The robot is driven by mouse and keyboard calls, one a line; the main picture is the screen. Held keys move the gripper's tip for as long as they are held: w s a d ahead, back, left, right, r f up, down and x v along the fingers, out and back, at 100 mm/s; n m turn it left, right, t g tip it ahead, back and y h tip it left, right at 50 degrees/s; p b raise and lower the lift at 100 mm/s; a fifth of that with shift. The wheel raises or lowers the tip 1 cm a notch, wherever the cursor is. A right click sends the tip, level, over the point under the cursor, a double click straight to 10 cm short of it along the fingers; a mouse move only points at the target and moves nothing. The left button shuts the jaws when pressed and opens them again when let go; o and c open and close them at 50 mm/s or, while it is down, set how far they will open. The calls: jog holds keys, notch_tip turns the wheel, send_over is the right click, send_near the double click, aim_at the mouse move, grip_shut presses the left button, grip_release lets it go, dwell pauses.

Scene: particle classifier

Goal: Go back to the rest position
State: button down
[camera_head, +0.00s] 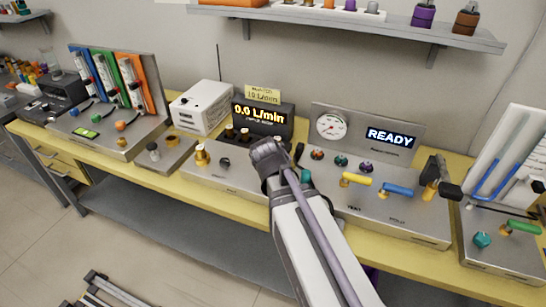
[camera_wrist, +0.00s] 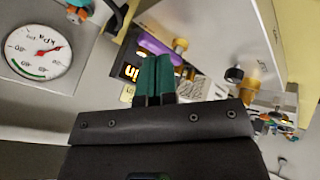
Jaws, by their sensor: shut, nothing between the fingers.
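My gripper (camera_wrist: 155,75) shows in the wrist view with its two dark green fingers pressed together and nothing between them. In the head view my arm reaches up from the bottom edge over the front of the bench, its dark wrist end in front of the middle panel. The fingers cannot be made out there. In the wrist view a round kPa gauge (camera_wrist: 38,50) lies left of the fingers, and a purple part (camera_wrist: 153,44) shows just beyond their tips. I cannot tell whether the fingers touch anything.
The yellow bench (camera_head: 398,262) carries a display reading 0.0 L/min (camera_head: 262,117), a READY display (camera_head: 391,138), yellow (camera_head: 357,179) and blue (camera_head: 397,190) handles, a white box (camera_head: 203,106) and a tube rack (camera_head: 140,70). A shelf (camera_head: 440,35) hangs above. Floor in front is mostly clear.

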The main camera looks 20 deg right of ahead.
jog(key=v, duration=0.2)
jog(key=p+v, duration=0.1)
jog(key=shift+s+d+r, duration=0.25)
jog(key=shift+s+r, duration=0.05)
jog(key=shift+s, duration=0.1)
jog(key=s+a+f+m+g+y, duration=0.1)
jog(key=s+a+g+y, duration=0.1)
jog(key=s+a+g, duration=0.1)
jog(key=s+a+f+m+g+y, duration=0.1)
jog(key=s+a+f+g+y, duration=0.1)
jog(key=s+a, duration=0.3)
jog(key=shift+s+a+f+g, duration=0.3)
jog(key=shift+s+a+g, duration=0.15)
jog(key=shift+a, duration=0.45)
